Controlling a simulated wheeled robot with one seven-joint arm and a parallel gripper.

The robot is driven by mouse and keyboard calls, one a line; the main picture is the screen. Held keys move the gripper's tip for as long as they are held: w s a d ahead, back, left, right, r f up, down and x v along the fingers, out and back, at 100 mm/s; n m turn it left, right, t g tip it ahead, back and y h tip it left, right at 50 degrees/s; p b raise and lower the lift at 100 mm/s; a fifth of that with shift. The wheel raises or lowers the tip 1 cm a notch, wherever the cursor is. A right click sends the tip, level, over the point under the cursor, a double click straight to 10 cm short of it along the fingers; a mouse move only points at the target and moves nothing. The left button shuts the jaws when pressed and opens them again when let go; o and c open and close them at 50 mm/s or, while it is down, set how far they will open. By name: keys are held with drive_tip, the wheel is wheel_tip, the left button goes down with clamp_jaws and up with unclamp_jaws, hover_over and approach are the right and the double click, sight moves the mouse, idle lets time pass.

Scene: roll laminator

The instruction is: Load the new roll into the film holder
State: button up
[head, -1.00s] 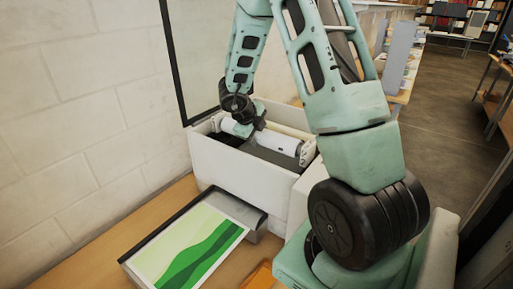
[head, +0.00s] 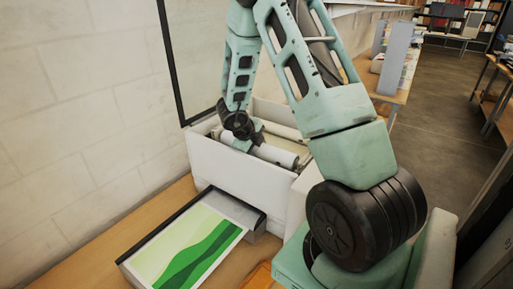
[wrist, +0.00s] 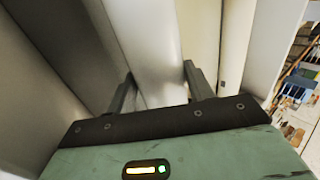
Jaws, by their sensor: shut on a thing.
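The new roll (head: 276,156) is a white cylinder. In the head view it lies lengthwise inside the open top of the white laminator (head: 236,172), close behind the front wall. My gripper (head: 252,146) is down in the opening and shut on the roll near its middle. In the wrist view the roll (wrist: 158,45) passes between the two dark fingers of my gripper (wrist: 159,72). The front wall hides the roll's underside. I cannot tell whether its ends rest in the film holder.
A tray with a green patterned sheet (head: 190,245) sticks out at the laminator's front, on the wooden table (head: 90,255). Behind the machine is a dark-framed panel (head: 203,50), with a block wall (head: 70,110) at the left. A pale bar (head: 283,128) lies behind the roll.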

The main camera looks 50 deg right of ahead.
drive_tip(key=o, duration=1.5)
drive_tip(key=shift+o, duration=0.2)
